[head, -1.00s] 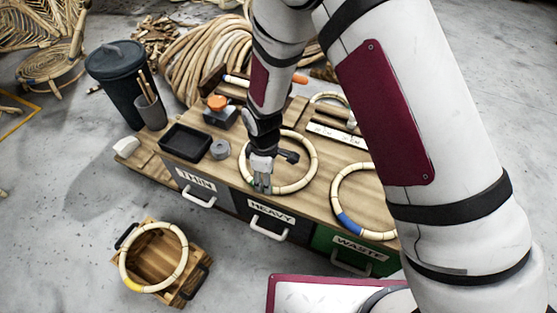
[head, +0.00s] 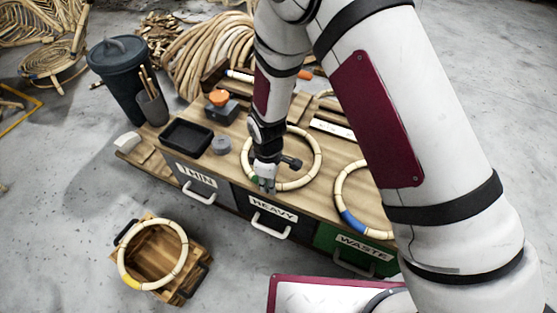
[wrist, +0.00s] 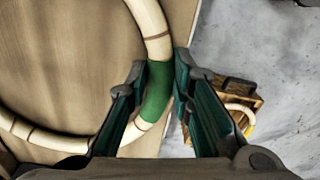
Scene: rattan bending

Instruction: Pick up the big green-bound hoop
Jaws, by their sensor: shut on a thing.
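The big hoop is a pale cane ring (head: 319,160) with dark joint lines and one green binding (head: 254,180). It lies on the wooden bench top, its near side by the front edge above the HEAVY drawer. My gripper (head: 265,187) points down at the hoop's near left part. In the wrist view, the green binding (wrist: 158,88) is between the two fingers of my gripper (wrist: 160,75), which are shut on it. I see no clear gap between the hoop and the bench top.
A blue-bound hoop (head: 347,217) lies to the right, partly behind my arm. A yellow-bound hoop (head: 184,248) rests on a wooden crate (head: 192,235) on the floor. A black tray (head: 187,136), a grey tape roll (head: 220,145) and an orange-topped device (head: 222,106) stand left of the hoop.

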